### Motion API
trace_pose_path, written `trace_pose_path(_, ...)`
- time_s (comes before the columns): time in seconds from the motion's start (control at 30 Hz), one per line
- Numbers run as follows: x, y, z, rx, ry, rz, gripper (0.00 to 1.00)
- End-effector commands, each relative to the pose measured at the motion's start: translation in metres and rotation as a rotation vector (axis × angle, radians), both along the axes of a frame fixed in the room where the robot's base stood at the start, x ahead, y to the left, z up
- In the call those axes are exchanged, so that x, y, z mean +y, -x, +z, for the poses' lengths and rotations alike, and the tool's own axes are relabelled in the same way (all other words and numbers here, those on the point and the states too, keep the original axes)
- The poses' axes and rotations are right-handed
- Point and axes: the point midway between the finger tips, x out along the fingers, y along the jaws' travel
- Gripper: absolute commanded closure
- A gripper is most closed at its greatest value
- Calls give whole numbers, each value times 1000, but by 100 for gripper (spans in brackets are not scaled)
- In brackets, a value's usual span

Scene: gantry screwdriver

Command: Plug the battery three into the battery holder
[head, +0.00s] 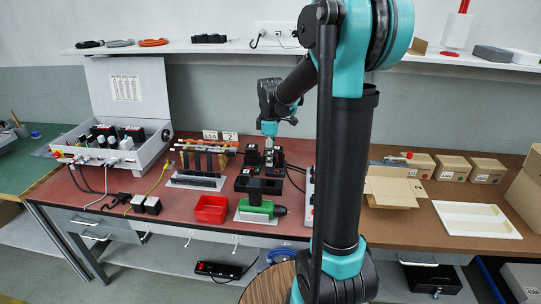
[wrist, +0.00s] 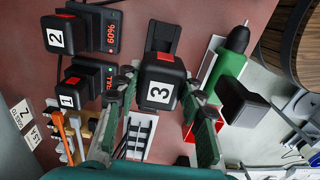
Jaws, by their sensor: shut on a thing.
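Battery three (wrist: 160,82), a black block with a red patch and a white "3" label, sits between the green fingers of my gripper (wrist: 164,88) in the wrist view. My gripper is shut on it. A black holder (wrist: 166,36) shows just above and partly behind the battery; the battery hides the rest, and I cannot tell whether they touch. In the head view my gripper (head: 269,138) points down over the back middle of the red bench, close to the black chargers.
Battery two (wrist: 58,35) and battery one (wrist: 80,90) stand in chargers with red displays, left of my gripper in the wrist view. A green screwdriver (wrist: 228,70) lies to the right. A red bin (head: 210,209) and a grey case (head: 125,150) stand to the left.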

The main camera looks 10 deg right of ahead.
Motion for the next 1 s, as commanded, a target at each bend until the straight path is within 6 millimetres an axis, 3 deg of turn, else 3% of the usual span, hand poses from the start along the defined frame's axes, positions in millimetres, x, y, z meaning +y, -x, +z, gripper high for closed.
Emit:
trace_pose_path(0.6, 0, -1, -50, 0, 0, 0, 98)
trace_pose_path(1.0, 0, 0, -62, 0, 0, 0, 98)
